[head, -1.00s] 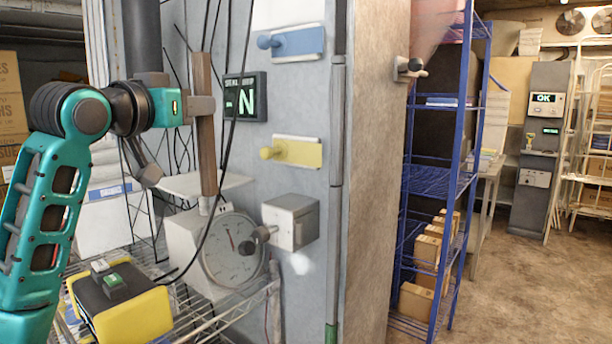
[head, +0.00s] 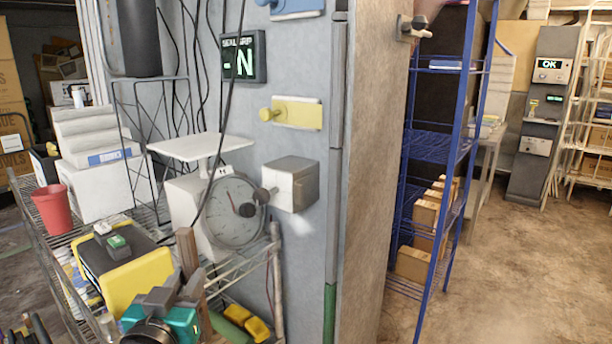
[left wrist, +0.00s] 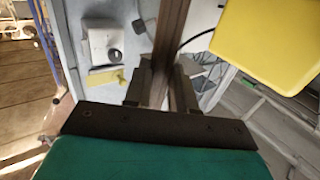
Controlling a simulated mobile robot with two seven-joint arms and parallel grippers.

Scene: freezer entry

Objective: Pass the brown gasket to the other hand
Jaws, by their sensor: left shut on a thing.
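The brown gasket is a long, straight, narrow strip. In the head view its upper part (head: 187,250) stands roughly upright in front of the scale, at the lower left. My left gripper (head: 180,288), teal and grey, is shut on the strip, low in front of the wire shelf. In the left wrist view the gasket (left wrist: 172,38) runs up out of the frame from between the two fingers (left wrist: 161,90). The fingers hide part of the strip. My right gripper is not in view.
A yellow-and-black box (head: 130,275) lies close beside my left gripper on the wire shelf. A dial scale (head: 232,208) and a red cup (head: 52,208) stand there too. The grey wall has a yellow handle (head: 296,113). Floor (head: 510,270) is open at the right.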

